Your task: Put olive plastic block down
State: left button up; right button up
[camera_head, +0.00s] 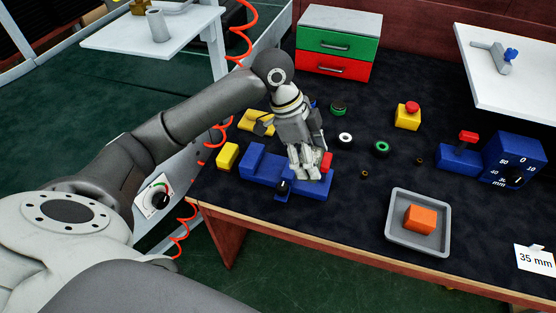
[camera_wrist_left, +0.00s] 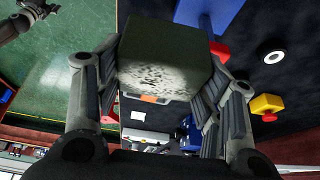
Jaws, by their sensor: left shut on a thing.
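My left gripper (camera_head: 307,170) is shut on the olive plastic block (camera_wrist_left: 165,55), which fills the space between its fingers in the left wrist view. The block's face looks grey-green with dark speckles. In the head view the gripper points down over the right part of a blue fixture (camera_head: 258,165) on the dark table. There the fingers hide the block, and I cannot tell whether it touches the fixture. My right gripper is in neither view.
A black knob (camera_head: 283,187) and a red part (camera_head: 326,162) sit beside the gripper. A yellow block (camera_head: 228,156) is left of the fixture. A grey tray (camera_head: 394,232) with an orange block (camera_head: 420,219) is at right. Rings (camera_head: 345,139) and a red-topped yellow button box (camera_head: 407,120) lie behind.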

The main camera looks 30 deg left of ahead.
pick_arm(q)
jog(key=shift+w+a+r, duration=0.1)
jog(key=shift+w+r, duration=0.15)
jog(key=shift+r, duration=0.1)
jog(key=shift+w+a, duration=0.1)
jog(key=shift+a, duration=0.2)
jog(key=w+a+f, duration=0.1)
jog(key=a+f, duration=0.1)
jog(key=a, duration=0.2)
jog(key=w+a+f, duration=0.1)
jog(key=a+f, duration=0.2)
jog(key=w+a+f+p, duration=0.1)
jog(key=a+f, duration=0.2)
jog(key=a, duration=0.1)
jog(key=shift+w+a+f, duration=0.1)
jog(key=shift+a+f, duration=0.1)
jog(key=shift+a, duration=0.15)
jog(key=shift+a+f, duration=0.15)
jog(key=f, duration=0.2)
jog(key=f+p, duration=0.1)
jog(key=shift+w+a+f, duration=0.1)
jog(key=shift+a+f, duration=0.3)
jog(key=shift+f, duration=0.15)
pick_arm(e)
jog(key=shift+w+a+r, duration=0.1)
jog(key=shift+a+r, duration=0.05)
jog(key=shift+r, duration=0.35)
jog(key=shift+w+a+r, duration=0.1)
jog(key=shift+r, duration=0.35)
